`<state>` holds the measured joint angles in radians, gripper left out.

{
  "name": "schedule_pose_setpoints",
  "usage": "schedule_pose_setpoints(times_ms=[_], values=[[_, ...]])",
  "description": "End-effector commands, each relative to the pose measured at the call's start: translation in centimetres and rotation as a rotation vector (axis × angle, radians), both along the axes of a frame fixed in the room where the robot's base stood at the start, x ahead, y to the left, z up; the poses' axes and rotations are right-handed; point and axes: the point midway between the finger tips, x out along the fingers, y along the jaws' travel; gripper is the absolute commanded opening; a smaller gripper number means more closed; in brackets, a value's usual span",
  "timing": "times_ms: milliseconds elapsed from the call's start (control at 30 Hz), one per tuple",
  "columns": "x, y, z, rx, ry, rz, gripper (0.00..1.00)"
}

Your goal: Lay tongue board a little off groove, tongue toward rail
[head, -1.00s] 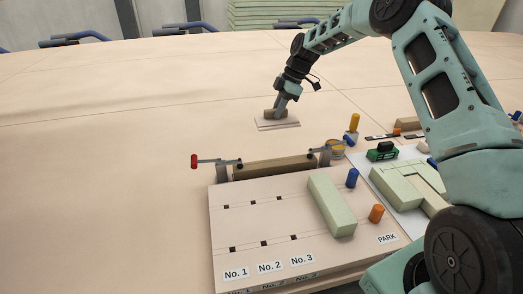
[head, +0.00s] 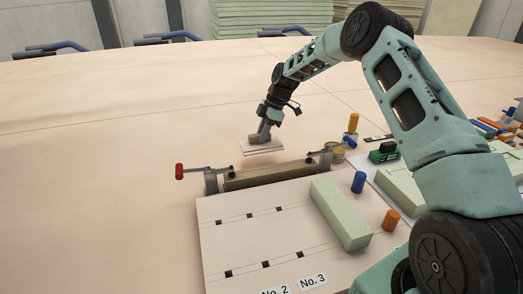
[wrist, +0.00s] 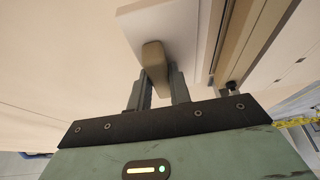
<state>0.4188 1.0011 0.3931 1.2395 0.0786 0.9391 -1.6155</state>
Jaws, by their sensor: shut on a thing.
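The tongue board (head: 262,150) is a thin pale board with a brown grip block (head: 254,138) on top. My gripper (head: 262,136) is shut on that block; the wrist view shows both fingers (wrist: 163,82) against the block (wrist: 154,58). The board (wrist: 180,22) is just behind the long brown rail piece (head: 268,175), roughly parallel to it. In the wrist view the brown piece (wrist: 238,40) runs close along the board's right side. I cannot tell whether they touch or whether the board rests on the table. The tongue and groove are too small to make out.
Clamps with a red handle (head: 180,172) and a yellow handle (head: 338,153) stand at the rail's ends. In front is a slotted panel (head: 235,240) bearing a pale green block (head: 340,215), with blue and orange pegs nearby. The table behind and left is clear.

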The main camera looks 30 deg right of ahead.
Motion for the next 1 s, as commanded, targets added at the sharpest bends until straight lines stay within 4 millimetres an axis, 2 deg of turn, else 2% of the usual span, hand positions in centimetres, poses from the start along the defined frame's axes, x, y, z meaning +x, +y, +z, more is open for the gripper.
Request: schedule_pose_setpoints(times_ms=[267, 433, 833, 867, 900, 1000], values=[[0.0, 0.0, -2.5, 0.000, 0.001, -0.001, 0.00], [0.0, 0.1, -4.8, 0.000, 0.001, 0.000, 0.00], [0.0, 0.0, -5.6, 0.000, -0.001, 0.000, 0.00], [0.0, 0.0, -5.5, 0.000, -0.001, 0.000, 0.28], [0.0, 0.0, -5.4, 0.000, -0.001, 0.000, 0.39], [0.0, 0.0, -5.4, 0.000, 0.000, 0.000, 0.41]])
